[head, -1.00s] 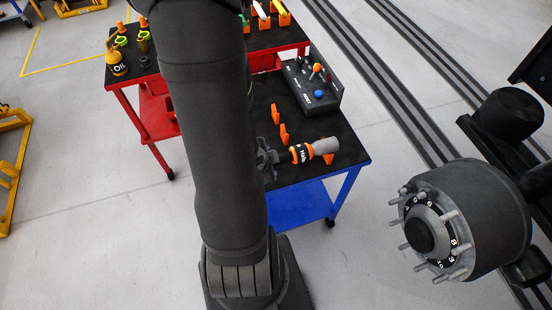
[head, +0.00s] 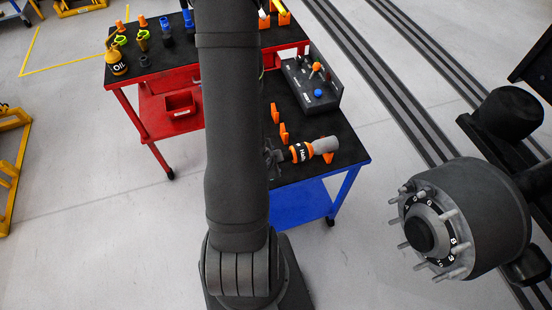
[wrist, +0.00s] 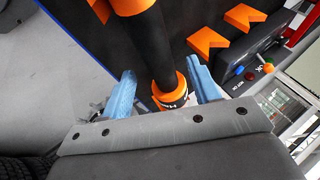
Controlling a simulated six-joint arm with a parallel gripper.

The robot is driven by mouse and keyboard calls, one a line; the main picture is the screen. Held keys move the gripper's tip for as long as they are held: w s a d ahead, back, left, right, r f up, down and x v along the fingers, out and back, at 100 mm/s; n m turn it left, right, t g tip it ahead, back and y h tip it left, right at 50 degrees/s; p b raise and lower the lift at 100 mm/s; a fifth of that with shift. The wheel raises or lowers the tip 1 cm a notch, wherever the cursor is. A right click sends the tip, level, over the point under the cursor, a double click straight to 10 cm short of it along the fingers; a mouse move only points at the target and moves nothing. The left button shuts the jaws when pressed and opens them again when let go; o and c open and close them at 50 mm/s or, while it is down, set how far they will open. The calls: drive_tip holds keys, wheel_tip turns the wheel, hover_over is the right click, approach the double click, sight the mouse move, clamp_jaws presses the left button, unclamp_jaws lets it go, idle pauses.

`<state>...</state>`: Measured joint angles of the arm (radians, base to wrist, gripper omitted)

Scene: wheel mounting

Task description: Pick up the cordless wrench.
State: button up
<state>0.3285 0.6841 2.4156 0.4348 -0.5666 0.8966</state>
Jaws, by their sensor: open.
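The cordless wrench (head: 302,152) lies on the black top of the blue cart, with a grey end and an orange band at the right. My arm hides its left part in the head view. In the wrist view its black shaft (wrist: 153,45) runs between the two blue fingers of my gripper (wrist: 160,66), with an orange collar nearer the palm. The fingers are open, with a visible gap on each side of the shaft.
Orange V-shaped holders (head: 284,133) stand on the blue cart (head: 345,157). A dark control box (head: 312,84) with knobs is behind them. A red cart (head: 150,75) with an oil can and tools stands at upper left. A wheel hub (head: 465,220) with studs is at right.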

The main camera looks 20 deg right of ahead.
drive_tip(key=shift+x, duration=1.35)
clamp_jaws()
